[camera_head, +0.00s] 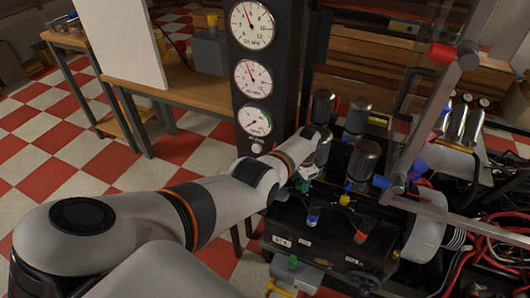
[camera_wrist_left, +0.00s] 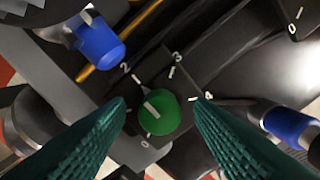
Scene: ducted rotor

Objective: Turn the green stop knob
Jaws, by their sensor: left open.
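The green stop knob (camera_wrist_left: 158,114) is round, with a white line across its top. It sits in a dark panel with white marks and numbers around it, in the middle of the left wrist view. My left gripper (camera_wrist_left: 160,103) is open, its two teal ribbed fingers on either side of the knob with a gap on each side. In the head view my left gripper (camera_head: 301,180) is over the dark machine and partly hidden by my own arm; I cannot surely tell the knob from the fingertips there. My right gripper is not in view.
Blue knobs stand close by in the left wrist view, one at upper left (camera_wrist_left: 99,42) and one at right (camera_wrist_left: 286,122). Dark cylinders (camera_head: 363,160) rise behind the gripper. A clear framed guard (camera_head: 434,115) stands to the right, and a gauge column (camera_head: 268,150) behind.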

